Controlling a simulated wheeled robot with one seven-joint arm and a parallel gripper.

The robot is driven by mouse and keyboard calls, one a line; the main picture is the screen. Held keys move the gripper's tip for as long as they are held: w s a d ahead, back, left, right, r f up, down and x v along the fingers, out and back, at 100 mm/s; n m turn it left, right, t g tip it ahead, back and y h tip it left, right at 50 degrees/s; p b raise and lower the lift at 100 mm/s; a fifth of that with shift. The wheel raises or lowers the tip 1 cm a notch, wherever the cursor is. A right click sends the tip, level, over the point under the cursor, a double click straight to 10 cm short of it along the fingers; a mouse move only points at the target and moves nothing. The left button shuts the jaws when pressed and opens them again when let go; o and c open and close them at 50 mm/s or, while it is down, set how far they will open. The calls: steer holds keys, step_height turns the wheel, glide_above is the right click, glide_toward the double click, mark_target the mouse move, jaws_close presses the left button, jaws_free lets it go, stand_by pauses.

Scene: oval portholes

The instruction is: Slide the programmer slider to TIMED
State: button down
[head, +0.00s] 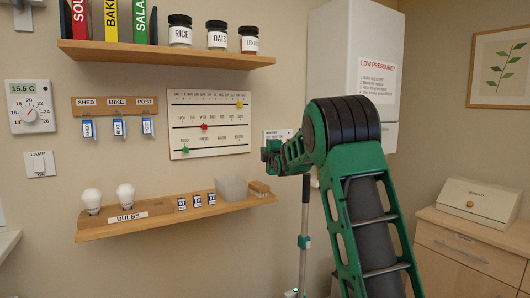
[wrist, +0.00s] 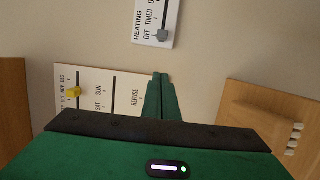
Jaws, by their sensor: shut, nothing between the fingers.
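The programmer (wrist: 140,36) is a white panel on the wall at the top of the wrist view, cut off by the frame's edge. It reads HEATING, OFF, TIMED and part of a further label. Its grey slider knob (wrist: 162,35) sits in a dark slot beside OFF. In the head view the programmer (head: 284,133) shows only in part behind my gripper (head: 265,152). My gripper also shows in the wrist view (wrist: 161,76), its green fingers shut and empty. The fingertips appear below the knob in that picture, apart from it.
A white calendar board (head: 210,108) with coloured sliders hangs left of my gripper. An upper shelf (head: 165,53) carries jars. A white boiler cabinet (head: 340,40) stands right of the programmer.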

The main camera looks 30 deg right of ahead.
steer(key=w+d, duration=0.5)
steer(key=w, duration=0.2)
steer(key=shift+d, duration=0.25)
stand_by(0.4)
